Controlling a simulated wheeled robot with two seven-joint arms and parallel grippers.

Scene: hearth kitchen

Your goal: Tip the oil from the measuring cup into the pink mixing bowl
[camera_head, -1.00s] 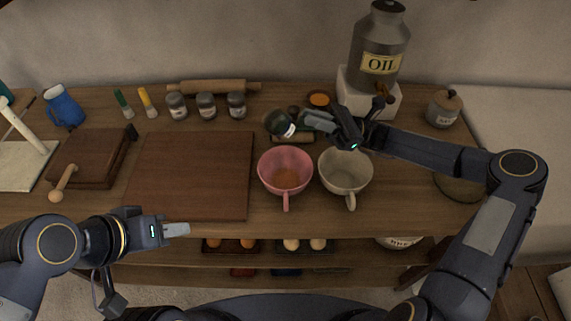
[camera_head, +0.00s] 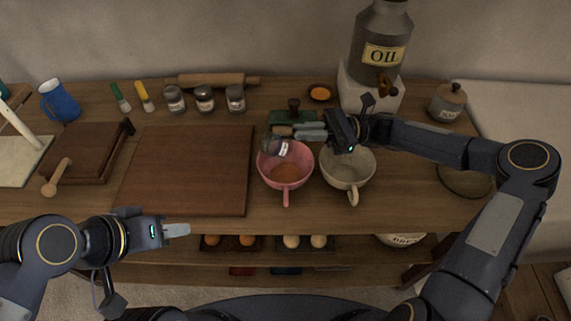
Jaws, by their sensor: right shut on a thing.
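The pink mixing bowl (camera_head: 286,184) stands on the wooden counter with its handle toward me and something orange-brown in its bottom. My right gripper (camera_head: 312,132) is shut on a small clear measuring cup (camera_head: 273,147) with a white label. The cup is tilted over the far left part of the pink bowl's rim. I cannot make out oil in the cup or a stream from it. My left gripper (camera_head: 177,230) is low at the left, in front of the counter, away from the bowl. Its fingers appear as one piece, so its opening is unclear.
A cream bowl (camera_head: 349,178) stands close to the right of the pink bowl. A dark green object with a black knob (camera_head: 293,105) is behind. The oil can (camera_head: 382,45) stands on a white block (camera_head: 357,92). A cutting board (camera_head: 190,172) lies left.

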